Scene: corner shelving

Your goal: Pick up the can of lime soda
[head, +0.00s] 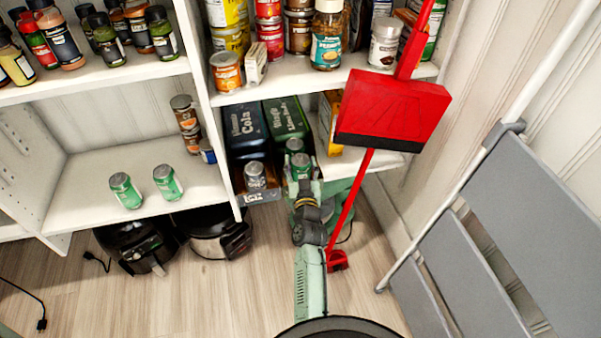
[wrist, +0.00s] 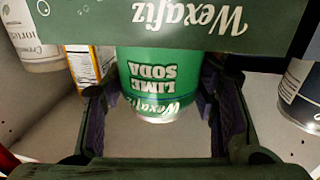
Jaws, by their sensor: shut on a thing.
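The green can of lime soda (wrist: 152,78) is between the dark fingers of my gripper (wrist: 160,108) in the wrist view, its label upside down there. My gripper (head: 303,187) is shut on it. In the head view, a green can (head: 301,164) shows at the gripper, at the front of the lower right shelf. A second can (head: 294,146) is just behind it. The green lime soda box (head: 286,118) stands behind these cans; it also shows close above the held can in the wrist view (wrist: 200,28).
A dark cola box (head: 246,122) with a can in front stands to the left. A yellow-orange box (head: 328,122) is to the right. A red dustpan (head: 392,108) hangs in front of the shelves. Two green cans (head: 125,190) stand on the left shelf. A folded grey stepladder (head: 520,205) leans at right.

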